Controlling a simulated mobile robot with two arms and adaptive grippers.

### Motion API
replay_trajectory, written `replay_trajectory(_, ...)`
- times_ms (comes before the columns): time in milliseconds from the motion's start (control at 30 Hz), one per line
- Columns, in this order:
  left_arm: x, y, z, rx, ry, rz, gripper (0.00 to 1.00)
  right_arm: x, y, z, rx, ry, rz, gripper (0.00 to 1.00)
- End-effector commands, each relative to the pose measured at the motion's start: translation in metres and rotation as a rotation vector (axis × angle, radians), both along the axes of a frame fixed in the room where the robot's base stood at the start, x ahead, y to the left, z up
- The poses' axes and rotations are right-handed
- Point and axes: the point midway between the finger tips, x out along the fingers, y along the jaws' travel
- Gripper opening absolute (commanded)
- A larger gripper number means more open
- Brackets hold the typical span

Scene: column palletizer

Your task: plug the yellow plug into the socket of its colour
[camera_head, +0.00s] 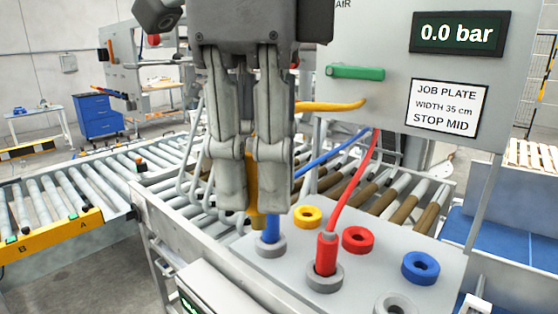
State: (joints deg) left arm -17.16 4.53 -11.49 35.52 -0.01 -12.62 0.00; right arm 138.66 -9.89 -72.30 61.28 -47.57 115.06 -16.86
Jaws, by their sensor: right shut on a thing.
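My right gripper (252,200) hangs in the middle of the head view, pointing down, with its fingers shut on the yellow plug (257,216). The fingers hide much of the plug; its lower end shows below the fingertips. Its yellow cable (335,105) runs right to the panel. The yellow-ringed socket (307,216) lies on the grey plate (300,258), to the right of the plug, with its hole uncovered. The plug appears in front of or right beside the blue plug (270,232); I cannot tell if they touch. My left gripper is not in view.
The red plug (326,252) and blue plug stand in grey rings. A red socket (358,239), a blue socket (420,267) and an empty grey ring (396,304) share the plate. The red cable (352,182) rises behind. A panel (385,40) and roller conveyors (60,205) stand around.

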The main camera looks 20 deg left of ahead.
Motion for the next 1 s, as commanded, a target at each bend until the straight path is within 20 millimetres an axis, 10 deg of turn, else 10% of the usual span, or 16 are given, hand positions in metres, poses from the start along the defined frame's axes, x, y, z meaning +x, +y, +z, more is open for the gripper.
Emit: replay_trajectory(1000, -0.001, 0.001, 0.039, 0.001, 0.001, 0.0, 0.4, 0.067, 0.006, -0.021, 0.001, 0.001, -0.001, 0.0)
